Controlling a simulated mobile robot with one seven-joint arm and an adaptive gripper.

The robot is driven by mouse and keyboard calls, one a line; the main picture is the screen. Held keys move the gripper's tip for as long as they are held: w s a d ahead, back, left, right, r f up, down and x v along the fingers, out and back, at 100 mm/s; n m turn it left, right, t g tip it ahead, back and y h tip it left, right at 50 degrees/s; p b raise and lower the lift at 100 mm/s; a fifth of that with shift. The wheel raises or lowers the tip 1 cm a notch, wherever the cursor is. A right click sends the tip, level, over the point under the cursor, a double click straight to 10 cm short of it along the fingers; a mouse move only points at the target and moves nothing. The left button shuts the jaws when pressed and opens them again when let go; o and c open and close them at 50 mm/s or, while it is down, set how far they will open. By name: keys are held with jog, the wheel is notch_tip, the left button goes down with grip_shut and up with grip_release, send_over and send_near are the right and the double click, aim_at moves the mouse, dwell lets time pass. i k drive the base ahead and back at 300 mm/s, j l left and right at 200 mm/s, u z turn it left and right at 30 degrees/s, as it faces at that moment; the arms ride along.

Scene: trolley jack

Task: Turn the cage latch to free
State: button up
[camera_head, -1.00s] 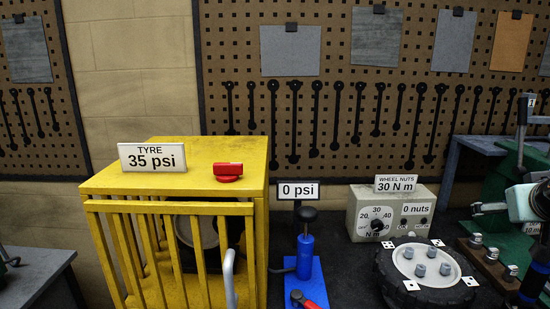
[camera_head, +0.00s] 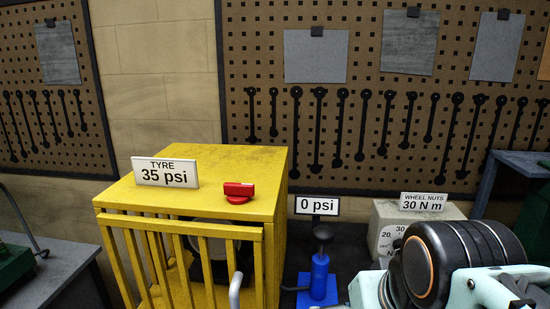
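The red cage latch (camera_head: 238,191) sits on top of the yellow cage (camera_head: 215,170), near the right edge of its roof. It is a short bar on a round red base, and the bar lies roughly left to right in the picture. The cage's barred front (camera_head: 180,220) looks closed. A dark round tyre shows partly behind the bars. My arm (camera_head: 460,262) is at the lower right, well apart from the latch. My gripper's fingers are not visible.
A sign reading 35 psi (camera_head: 164,172) stands on the cage roof, left of the latch. A blue pump (camera_head: 319,280) with a 0 psi sign (camera_head: 317,206) stands right of the cage. A grey wheel nut box (camera_head: 385,228) is partly behind my arm. Space above the latch is clear.

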aim_at(236, 194)
jog(key=j+z, duration=0.25)
jog(key=j, duration=0.2)
jog(key=k+j+z, duration=0.25)
jog(key=j, duration=0.15)
jog(key=j+z, duration=0.25)
jog(key=j, duration=0.2)
jog(key=i+l+z, duration=0.1)
jog(key=l, duration=0.2)
jog(key=i+l, duration=0.25)
jog(key=k+j, duration=0.15)
jog(key=k+j+u, duration=0.1)
jog(key=j, duration=0.3)
jog(key=k, duration=0.1)
